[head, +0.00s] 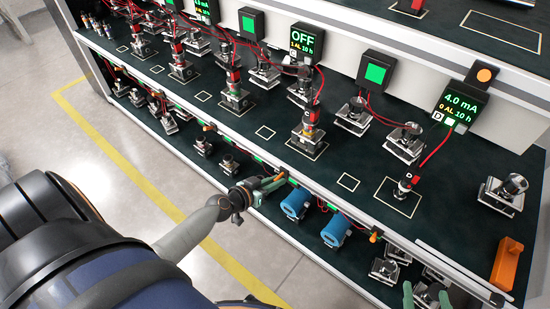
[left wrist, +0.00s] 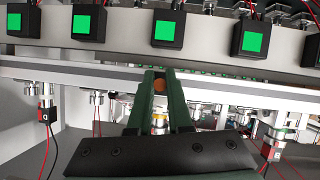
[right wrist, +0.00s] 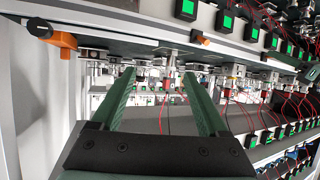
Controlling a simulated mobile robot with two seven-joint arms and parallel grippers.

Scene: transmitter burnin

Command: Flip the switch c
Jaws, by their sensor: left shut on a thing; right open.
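The display box C (head: 305,42) reads OFF, "1 AL 10 h". My left gripper (head: 272,183) is at the upper shelf's front edge, below and in front of the bay under that display. Its green fingers are closed around an orange switch knob (head: 282,172), which shows between the fingertips in the left wrist view (left wrist: 159,86). No letter on this knob is readable. Other orange switch knobs sit along the same edge, one to the left (head: 209,127) and one to the right (head: 376,236). My right gripper (head: 425,295) is open and empty near the lower shelf at the bottom right.
Display D (head: 461,104) reads 4.0 mA. Blue transmitters (head: 296,203) stand on the lower shelf right of my left gripper. An orange bracket (head: 507,264) stands at the right end. Red cables and several metal fittings crowd both shelves. The floor in front is clear.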

